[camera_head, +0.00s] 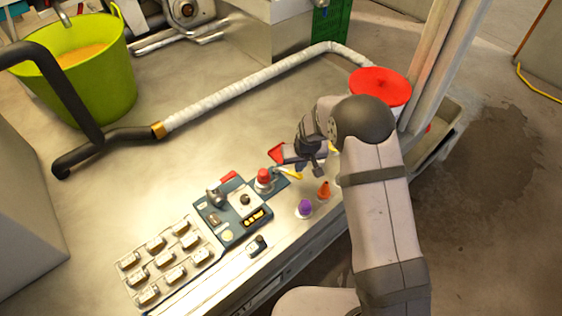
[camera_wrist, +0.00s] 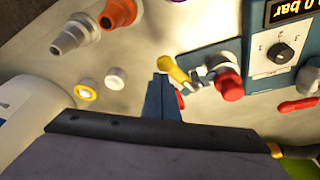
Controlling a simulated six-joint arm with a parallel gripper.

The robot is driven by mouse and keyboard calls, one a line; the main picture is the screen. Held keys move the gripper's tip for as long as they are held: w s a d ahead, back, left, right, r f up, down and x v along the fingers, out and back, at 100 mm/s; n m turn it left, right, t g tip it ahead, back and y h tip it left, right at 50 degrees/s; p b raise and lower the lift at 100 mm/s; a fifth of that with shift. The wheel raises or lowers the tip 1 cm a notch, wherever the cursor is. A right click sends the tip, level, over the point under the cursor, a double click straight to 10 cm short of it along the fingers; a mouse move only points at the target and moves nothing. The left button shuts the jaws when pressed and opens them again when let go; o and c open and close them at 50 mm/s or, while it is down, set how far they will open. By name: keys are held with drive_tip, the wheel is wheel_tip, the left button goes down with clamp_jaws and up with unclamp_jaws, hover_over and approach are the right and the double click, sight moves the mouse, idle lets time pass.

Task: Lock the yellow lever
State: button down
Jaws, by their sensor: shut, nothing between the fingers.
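The yellow lever (camera_head: 291,174) sits at the right end of the blue control panel, beside a red button (camera_head: 264,175). In the wrist view the lever (camera_wrist: 172,68) has a rounded yellow end and runs toward a metal joint near the red button (camera_wrist: 229,84). My gripper (camera_head: 318,171) is shut and empty, close to the lever's right side in the head view. In the wrist view my blue gripper (camera_wrist: 162,80) is just beside the lever's rounded end. I cannot tell whether they touch. My arm hides part of the area behind the gripper.
A purple knob (camera_head: 305,208) and an orange connector (camera_head: 324,190) stand near the table's front edge. The panel's dial (camera_wrist: 281,53) and display lie right of the lever in the wrist view. A white hose (camera_head: 250,86) crosses the table behind.

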drive_tip(key=shift+s+a+p, duration=0.15)
drive_tip(key=shift+s+p, duration=0.05)
drive_tip(key=shift+s, duration=0.5)
drive_tip(key=shift+s+a+p, duration=0.1)
drive_tip(key=shift+s+p, duration=0.05)
drive_tip(key=shift+s, duration=0.5)
drive_tip(key=shift+s+a, duration=0.1)
drive_tip(key=shift+w+d, duration=0.25)
drive_tip(key=shift+w, duration=0.05)
drive_tip(key=shift+r, duration=0.2)
wheel_tip(320, 180, up, 10)
drive_tip(key=p, duration=0.7)
drive_tip(key=shift+f, duration=0.15)
